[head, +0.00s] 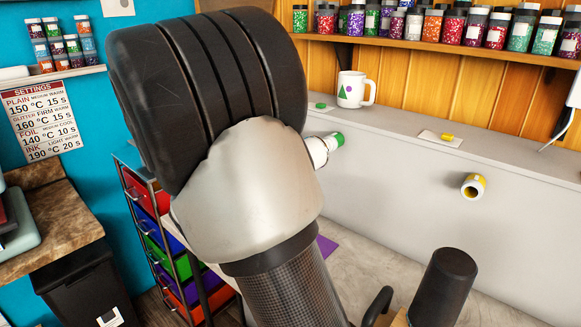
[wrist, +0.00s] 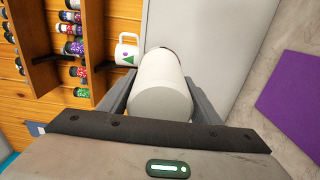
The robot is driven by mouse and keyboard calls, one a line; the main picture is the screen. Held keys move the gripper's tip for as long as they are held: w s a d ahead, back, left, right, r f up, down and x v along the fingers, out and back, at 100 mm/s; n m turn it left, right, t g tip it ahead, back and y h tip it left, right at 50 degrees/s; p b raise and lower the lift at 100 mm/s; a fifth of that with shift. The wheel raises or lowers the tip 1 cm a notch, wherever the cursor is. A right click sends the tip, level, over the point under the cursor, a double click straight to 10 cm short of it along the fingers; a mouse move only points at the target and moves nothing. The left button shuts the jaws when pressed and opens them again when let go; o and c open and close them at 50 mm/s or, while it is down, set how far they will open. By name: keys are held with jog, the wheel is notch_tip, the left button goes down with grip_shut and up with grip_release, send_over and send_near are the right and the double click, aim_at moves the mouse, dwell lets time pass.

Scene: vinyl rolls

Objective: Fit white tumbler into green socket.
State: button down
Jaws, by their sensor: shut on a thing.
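The white tumbler (wrist: 162,96) fills the middle of the wrist view, its round end toward the camera. My gripper (wrist: 161,78) is shut on it, one finger on each side. A dark brownish edge shows at the tumbler's far end. In the head view my arm hides the gripper and most of what it holds. The green socket (head: 336,140) shows as a green band on the pale panel, just right of my arm. A white cylindrical part lies against its left side; I cannot tell whether this is the tumbler or part of the socket. The wrist view hides the socket.
A yellow-rimmed socket (head: 473,186) sits on the pale panel (head: 400,190) to the right. A white mug (head: 352,90) stands on the ledge above, near a green piece and a yellow piece. Shelves of jars line the back. A drawer rack (head: 146,190) stands left.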

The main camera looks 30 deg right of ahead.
jog(key=shift+d+r, duration=0.15)
jog(key=c, duration=0.5)
grip_release()
jog(key=shift+w+d, duration=0.1)
jog(key=shift+d, duration=0.05)
jog(key=shift+c, duration=0.2)
jog(key=o, duration=0.5)
jog(key=shift+a, duration=0.2)
jog(key=shift+b+v, duration=0.3)
jog(key=shift+v, duration=3.2)
jog(key=shift+d, duration=0.1)
